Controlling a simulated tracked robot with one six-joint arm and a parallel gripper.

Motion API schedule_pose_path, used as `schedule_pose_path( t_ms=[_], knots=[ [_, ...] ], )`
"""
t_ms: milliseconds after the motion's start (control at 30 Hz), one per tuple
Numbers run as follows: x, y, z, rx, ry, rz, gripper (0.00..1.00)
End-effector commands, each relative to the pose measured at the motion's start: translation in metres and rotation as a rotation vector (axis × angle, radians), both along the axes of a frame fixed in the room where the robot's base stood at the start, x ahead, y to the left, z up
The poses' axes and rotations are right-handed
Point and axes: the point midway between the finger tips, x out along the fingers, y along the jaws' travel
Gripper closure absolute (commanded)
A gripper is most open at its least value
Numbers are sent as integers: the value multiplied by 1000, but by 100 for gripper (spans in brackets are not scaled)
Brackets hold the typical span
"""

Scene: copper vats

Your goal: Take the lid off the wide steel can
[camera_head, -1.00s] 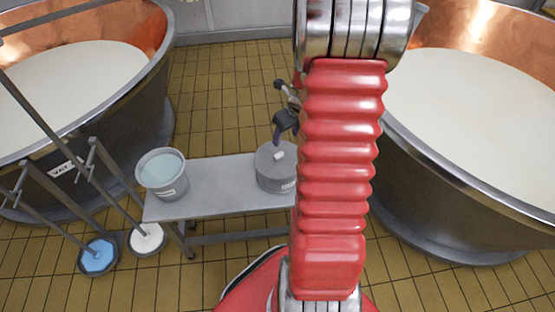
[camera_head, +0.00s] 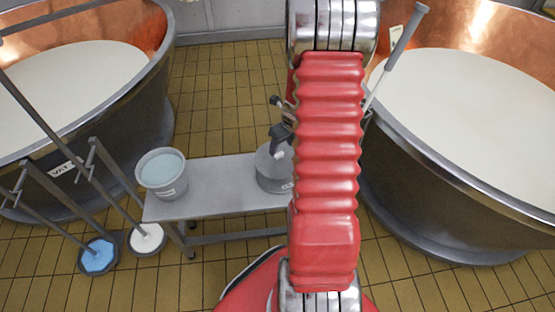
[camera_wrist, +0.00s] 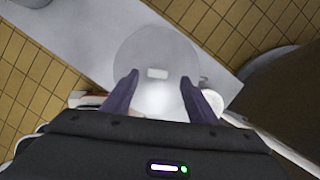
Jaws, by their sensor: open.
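The wide steel can (camera_head: 271,180) stands on the grey bench, partly hidden behind my red arm in the head view. Its round grey lid (camera_wrist: 142,49) is on it, with a small white knob (camera_wrist: 158,73) in the middle. My gripper (camera_wrist: 160,80) is open above the lid, and in the wrist view the knob lies between its two dark fingertips. The fingers are apart from the knob on both sides. In the head view only a dark part of my gripper (camera_head: 280,134) shows, just over the lid; the rest is hidden by my arm.
A grey bucket of pale liquid (camera_head: 162,174) stands at the left end of the bench (camera_head: 222,190). Large copper vats of white liquid stand left (camera_head: 150,105) and right (camera_head: 440,185). Poles with blue and white ends stand at lower left. The bench between bucket and can is clear.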

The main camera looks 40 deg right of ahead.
Motion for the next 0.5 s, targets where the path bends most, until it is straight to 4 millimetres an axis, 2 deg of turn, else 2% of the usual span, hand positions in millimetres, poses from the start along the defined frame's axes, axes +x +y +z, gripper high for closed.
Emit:
schedule_pose_path(
  t_ms=[167, 500],
  knots=[
    [1, 1, -5, 1, 1, -1, 47],
    [8, 5, -41, 3, 2, 1, 47]
  ],
)
